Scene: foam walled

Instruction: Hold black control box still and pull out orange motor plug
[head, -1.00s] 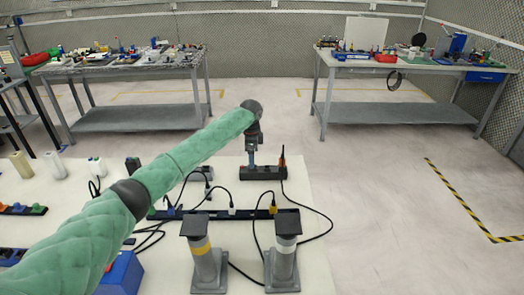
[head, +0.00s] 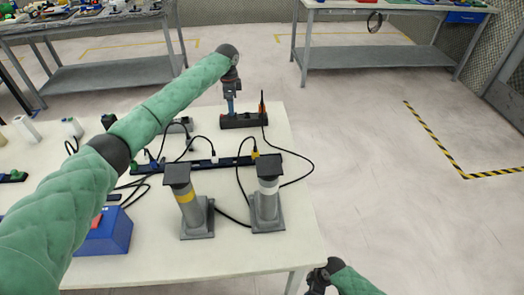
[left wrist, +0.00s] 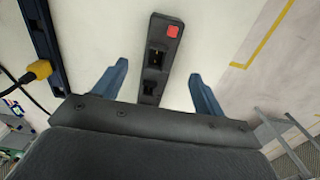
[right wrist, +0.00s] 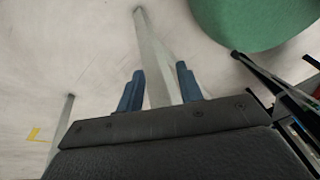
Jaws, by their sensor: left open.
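The black control box (head: 243,121) lies near the far edge of the white table. It also shows in the left wrist view (left wrist: 151,75), with a red square at one end and dark sockets. The orange motor plug (head: 262,107) stands upright at the box's right end with a black cable; my gripper hides that end in the left wrist view. My left gripper (head: 231,108) points down over the box, open, its fingers (left wrist: 158,70) on either side of it. My right gripper (head: 318,277) is beyond the table's front right corner. Its fingers (right wrist: 159,68) are apart and empty.
A dark strip (head: 205,163) with a yellow plug (head: 254,154) lies in front of the box. Two grey posts (head: 190,205) (head: 267,206) and a blue box (head: 104,236) stand nearer. Loose cables cross the table. Floor to the right is clear.

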